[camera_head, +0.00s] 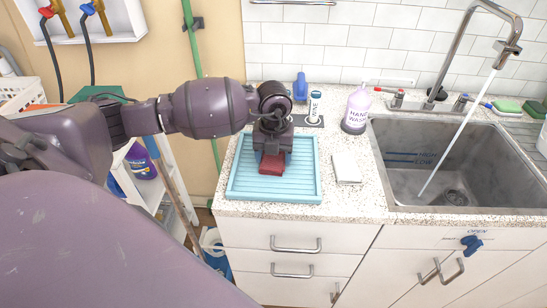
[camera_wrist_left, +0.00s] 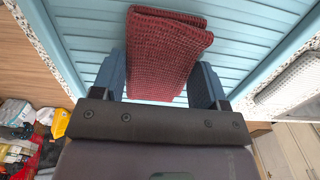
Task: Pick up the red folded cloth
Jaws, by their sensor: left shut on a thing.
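The red folded cloth (camera_head: 271,164) is on or just above the light blue ribbed tray (camera_head: 244,180) on the counter, left of the sink. My left gripper (camera_head: 272,150) comes down over it from above and is shut on it. In the left wrist view the cloth (camera_wrist_left: 165,52) has a waffle weave and sits between the two blue fingers of the gripper (camera_wrist_left: 162,82). The ribbed tray floor (camera_wrist_left: 95,40) shows behind it. I cannot tell whether the cloth touches the tray. My right gripper is not in view.
A white folded cloth (camera_head: 346,168) lies right of the tray. A hand wash bottle (camera_head: 357,108), a small labelled bottle (camera_head: 315,106) and a blue object (camera_head: 300,87) stand behind. The sink (camera_head: 440,165) with running water is at the right.

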